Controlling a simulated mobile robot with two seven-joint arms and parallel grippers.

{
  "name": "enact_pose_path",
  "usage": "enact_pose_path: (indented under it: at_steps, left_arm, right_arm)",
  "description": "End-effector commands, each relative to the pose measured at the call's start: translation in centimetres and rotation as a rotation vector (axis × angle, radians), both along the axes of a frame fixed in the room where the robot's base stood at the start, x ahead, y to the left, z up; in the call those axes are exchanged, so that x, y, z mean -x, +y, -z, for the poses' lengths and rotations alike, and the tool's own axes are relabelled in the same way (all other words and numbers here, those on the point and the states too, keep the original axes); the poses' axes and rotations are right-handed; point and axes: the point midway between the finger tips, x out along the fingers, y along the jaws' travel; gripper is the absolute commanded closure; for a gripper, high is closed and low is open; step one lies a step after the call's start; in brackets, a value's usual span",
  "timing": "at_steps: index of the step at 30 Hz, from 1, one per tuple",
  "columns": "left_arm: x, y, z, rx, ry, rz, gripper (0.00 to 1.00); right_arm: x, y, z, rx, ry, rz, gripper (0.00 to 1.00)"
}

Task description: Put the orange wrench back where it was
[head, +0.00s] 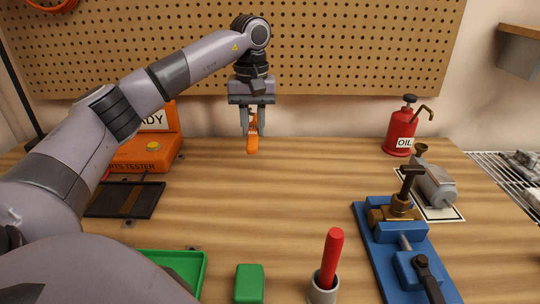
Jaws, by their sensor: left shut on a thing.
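The orange wrench (252,139) hangs upright below my left gripper (252,122), which is shut on its upper part. The gripper points down over the back of the wooden workbench, in front of the pegboard. The wrench's lower end shows against the bench top; I cannot tell whether it touches the wood. Its upper end is partly hidden between the fingers. My right gripper is not in view.
The pegboard (350,45) stands behind the bench (290,200). An orange tester box (150,150) and dark tray (125,200) are left. A red oil can (400,130), grey motor (433,184) and blue vise (385,260) are right. A green tray (203,275), green block (249,284) and red-handled tool (331,255) are in front.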

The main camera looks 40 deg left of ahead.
Motion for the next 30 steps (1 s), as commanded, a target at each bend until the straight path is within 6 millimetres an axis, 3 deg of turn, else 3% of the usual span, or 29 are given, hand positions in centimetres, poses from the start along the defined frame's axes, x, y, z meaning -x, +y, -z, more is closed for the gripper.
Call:
enact_pose_path:
  at_steps: [2,10,17,23,30]
  left_arm:
    - [0.0,0.0,0.3,0.000,0.000,0.000,1.00]
    - [0.1,0.1,5.0,-0.001,0.002,0.000,1.00]
    - [0.0,0.0,6.8,0.000,0.000,0.000,1.00]
    - [0.1,0.0,9.6,0.000,0.001,0.000,1.00]
    - [0.0,0.0,9.9,0.001,-0.002,-0.001,1.00]
  right_arm:
    - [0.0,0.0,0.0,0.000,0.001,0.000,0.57]
    - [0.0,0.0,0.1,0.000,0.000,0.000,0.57]
    - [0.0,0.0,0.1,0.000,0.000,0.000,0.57]
    - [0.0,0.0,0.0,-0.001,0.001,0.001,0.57]
    - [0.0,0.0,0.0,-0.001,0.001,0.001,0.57]
